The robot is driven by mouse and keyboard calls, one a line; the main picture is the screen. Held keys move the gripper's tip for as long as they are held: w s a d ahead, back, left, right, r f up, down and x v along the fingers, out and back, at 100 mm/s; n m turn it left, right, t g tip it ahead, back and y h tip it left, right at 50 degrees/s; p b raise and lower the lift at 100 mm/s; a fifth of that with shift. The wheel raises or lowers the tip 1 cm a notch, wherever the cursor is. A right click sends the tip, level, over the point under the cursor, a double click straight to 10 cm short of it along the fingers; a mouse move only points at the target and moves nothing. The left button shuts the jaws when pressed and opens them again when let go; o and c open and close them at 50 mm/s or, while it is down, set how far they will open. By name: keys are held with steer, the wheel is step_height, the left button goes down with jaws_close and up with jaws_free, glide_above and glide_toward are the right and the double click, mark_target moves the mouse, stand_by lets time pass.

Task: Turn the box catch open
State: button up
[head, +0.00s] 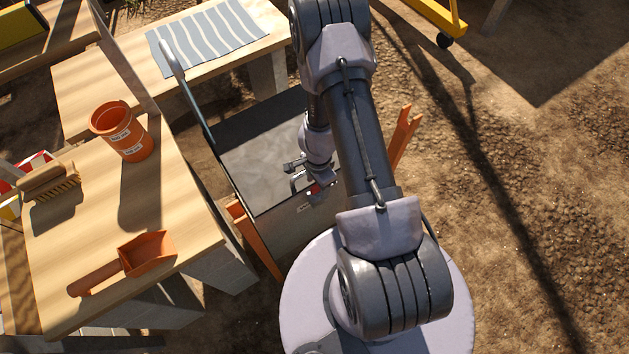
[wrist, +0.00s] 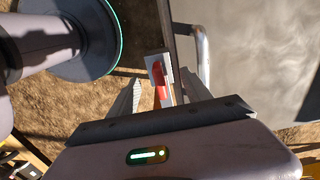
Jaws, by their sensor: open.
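The box (head: 255,165) is grey, with a broad flat grey top, and stands at the middle of the head view; its grey top also shows in the wrist view (wrist: 260,60). Its catch is a small red lever (wrist: 159,80) on a pale plate (wrist: 166,64), lying roughly along the plate. A bit of red shows at the catch in the head view (head: 315,189), partly hidden by my arm. My gripper (wrist: 161,88) is open, with one finger on each side of the catch. I cannot tell whether the fingers touch it.
A metal bar handle (wrist: 203,58) stands close to the right finger. Orange supports (head: 255,238) flank the box. The wooden table (head: 185,205) at left holds an orange pot (head: 122,130), a brush (head: 48,182) and an orange scoop (head: 145,253). Bare ground lies to the right.

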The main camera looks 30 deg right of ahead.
steer(key=shift+r, duration=0.15)
step_height(320, 180, up, 7)
steer(key=p, duration=0.7)
step_height(320, 180, up, 17)
steer(key=p, duration=1.8)
steer(key=w+a+r+n+t+b, duration=0.2)
steer(key=w+a+r+b, duration=0.1)
steer(key=w+r+b, duration=0.4)
steer(key=s+a+r+n+t+y+b, duration=0.2)
steer(key=a+r+n+b, duration=0.3)
steer(key=r, duration=0.9)
steer(key=s+a+r+n+t+b, duration=0.1)
steer(key=s+a+r+n+b, duration=0.1)
steer(key=s, duration=0.6)
steer(key=s+a+r+n+b, duration=0.3)
steer(key=s+r, duration=0.3)
steer(key=s, duration=0.2)
steer(key=shift+s+a+n+t, duration=0.2)
steer(key=shift+a+n+t, duration=0.25)
steer(key=shift+a, duration=0.3)
